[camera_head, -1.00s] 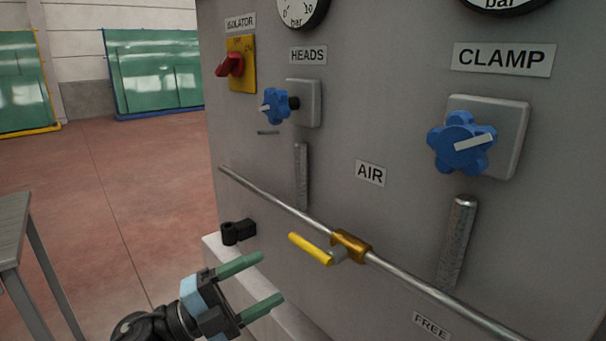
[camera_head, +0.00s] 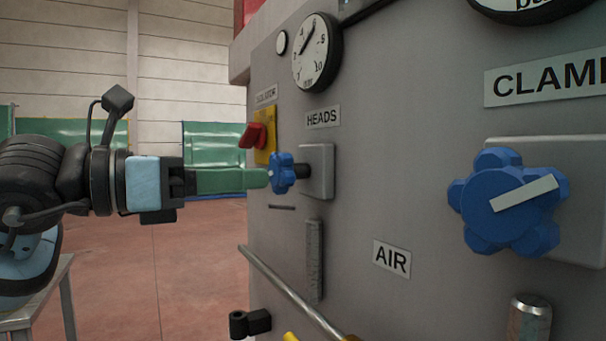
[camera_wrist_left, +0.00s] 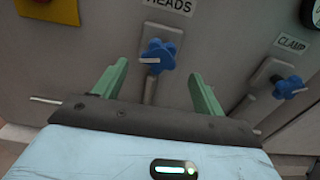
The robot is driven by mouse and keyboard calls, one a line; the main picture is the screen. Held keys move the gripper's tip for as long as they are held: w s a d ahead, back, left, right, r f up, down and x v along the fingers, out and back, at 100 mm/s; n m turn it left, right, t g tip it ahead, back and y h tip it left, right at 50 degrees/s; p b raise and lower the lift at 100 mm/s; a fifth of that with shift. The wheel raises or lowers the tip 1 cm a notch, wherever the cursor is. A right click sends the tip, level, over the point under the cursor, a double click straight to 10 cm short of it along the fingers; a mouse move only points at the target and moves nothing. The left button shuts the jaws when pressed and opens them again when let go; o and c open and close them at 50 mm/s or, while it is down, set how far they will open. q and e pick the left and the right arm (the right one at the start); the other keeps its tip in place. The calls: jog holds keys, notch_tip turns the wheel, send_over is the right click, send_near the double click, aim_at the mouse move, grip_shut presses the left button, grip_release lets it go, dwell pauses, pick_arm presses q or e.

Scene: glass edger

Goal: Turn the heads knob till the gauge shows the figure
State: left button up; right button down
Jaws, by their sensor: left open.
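The heads knob (camera_head: 281,173) is a blue lobed knob on a grey block under the HEADS label (camera_head: 323,117). It also shows in the left wrist view (camera_wrist_left: 158,55), with a white pointer bar toward the left. The gauge (camera_head: 316,53) above it is a white round dial with a dark needle toward the upper right; its exact reading is too small to tell. My left gripper (camera_head: 262,179) is open with green fingers, its tips close to the knob. In the left wrist view the knob lies between and beyond the fingertips (camera_wrist_left: 158,82). My right gripper is not in view.
A larger blue CLAMP knob (camera_head: 508,203) stands out at the right. A red isolator switch (camera_head: 254,136) sits just above the left fingers. A metal pipe (camera_head: 290,292) runs across the panel below, with a black fitting (camera_head: 250,323). Open floor lies to the left.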

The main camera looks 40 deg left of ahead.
aim_at(273, 171)
pick_arm(q)
jog(key=shift+a+r, duration=0.1)
jog(key=shift+w+r+p, duration=0.1)
jog(key=shift+w+p, duration=0.05)
jog(key=shift+p, duration=0.15)
jog(key=p+x, duration=0.3)
jog(key=x, duration=0.2)
jog(key=shift+w+d+p, duration=0.25)
jog(key=shift+w+p, duration=0.05)
jog(key=shift+w, duration=0.05)
jog(key=shift+w+d, duration=0.25)
jog(key=shift+w, duration=0.3)
jog(key=shift+w+d, duration=0.1)
jog(key=shift+w, duration=0.1)
jog(key=c, duration=1)
